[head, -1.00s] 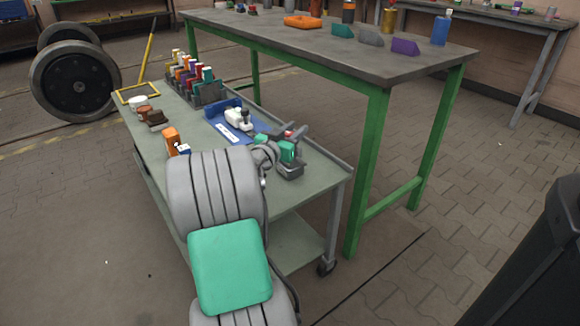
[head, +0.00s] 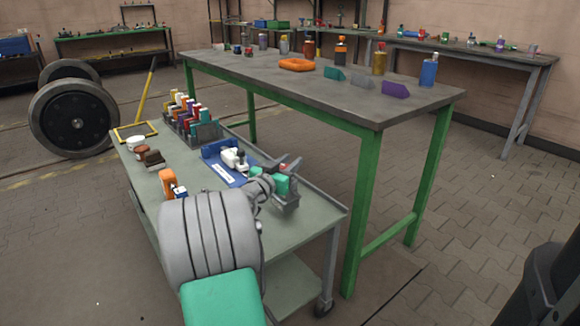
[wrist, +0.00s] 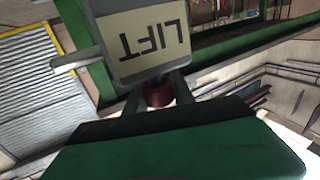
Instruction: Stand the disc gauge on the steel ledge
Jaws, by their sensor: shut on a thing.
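My gripper (head: 287,164) is above the right end of the trolley, shut on a small dark red piece. In the wrist view this piece (wrist: 158,93) is round and sits between my two dark fingers. I take it for part of the disc gauge; most of it is hidden. A pale grey block with a cream panel marked LIFT (wrist: 150,42) shows upside down just beyond the fingers. I cannot tell whether it is joined to the red piece. I cannot pick out the steel ledge with certainty.
The trolley (head: 283,238) carries a blue tray (head: 240,181), a rack of coloured pieces (head: 207,131) and an orange item (head: 168,182). Behind stands a green-legged bench (head: 225,66) with an orange ring (head: 297,65), wedges and bottles.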

